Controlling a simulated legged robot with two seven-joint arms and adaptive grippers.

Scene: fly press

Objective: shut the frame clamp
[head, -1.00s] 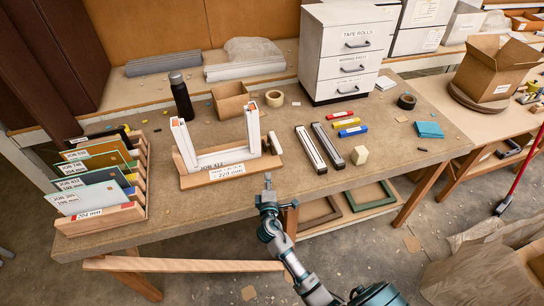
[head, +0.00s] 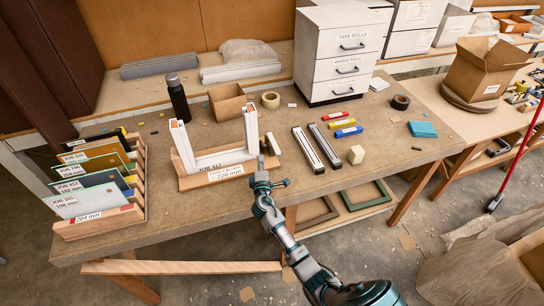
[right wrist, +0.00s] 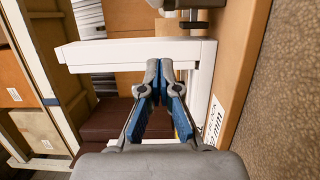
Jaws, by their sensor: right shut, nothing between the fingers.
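The wrist view shows a dark metal fitting (right wrist: 194,20) beside the wooden base (right wrist: 243,50). My right gripper (head: 262,160) is shut and empty at the holder's right end. In the wrist view the gripper (right wrist: 166,70) overlaps the white frame (right wrist: 130,52); contact cannot be told. My left gripper is not in view.
A rack of job cards (head: 95,190) stands left. A black bottle (head: 178,97), cardboard box (head: 227,102) and tape roll (head: 271,100) stand behind the holder. Two dark-edged strips (head: 308,149) lie right of it, with a drawer cabinet (head: 340,55) behind.

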